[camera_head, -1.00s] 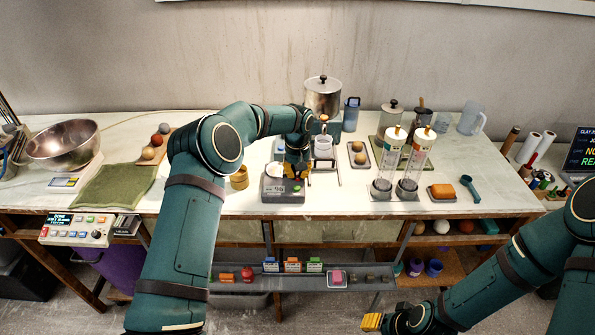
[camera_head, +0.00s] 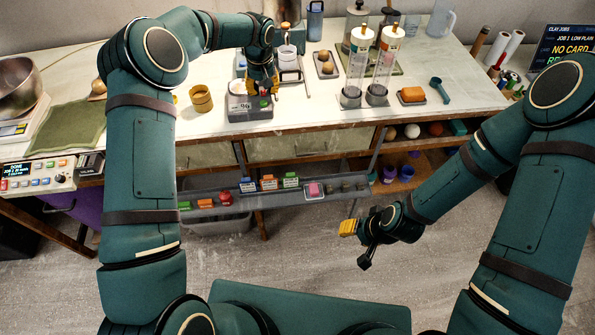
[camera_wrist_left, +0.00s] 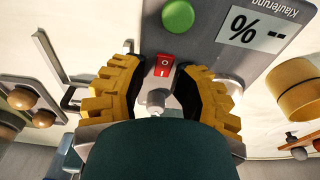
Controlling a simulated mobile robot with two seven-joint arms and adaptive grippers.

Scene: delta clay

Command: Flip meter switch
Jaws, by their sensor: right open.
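The meter (camera_head: 249,112) is a grey box on the table near its front edge. In the left wrist view its body (camera_wrist_left: 222,65) shows a round green button (camera_wrist_left: 178,16), a display (camera_wrist_left: 254,27) with dashes and a percent sign, and a small red switch (camera_wrist_left: 161,66). My left gripper (camera_head: 262,88) is over the right part of the meter. In the left wrist view its yellow fingers (camera_wrist_left: 160,72) stand apart on either side of the red switch; I cannot tell whether they touch it. My right gripper (camera_head: 348,228) is open in front of the table, away from the meter.
A yellow-brown ring-shaped cup (camera_head: 201,99) stands left of the meter. Two clear cylinders (camera_head: 367,65), an orange block on a tray (camera_head: 411,95) and a teal scoop (camera_head: 441,90) stand to the right. A shelf with small blocks (camera_head: 268,183) runs below the table edge.

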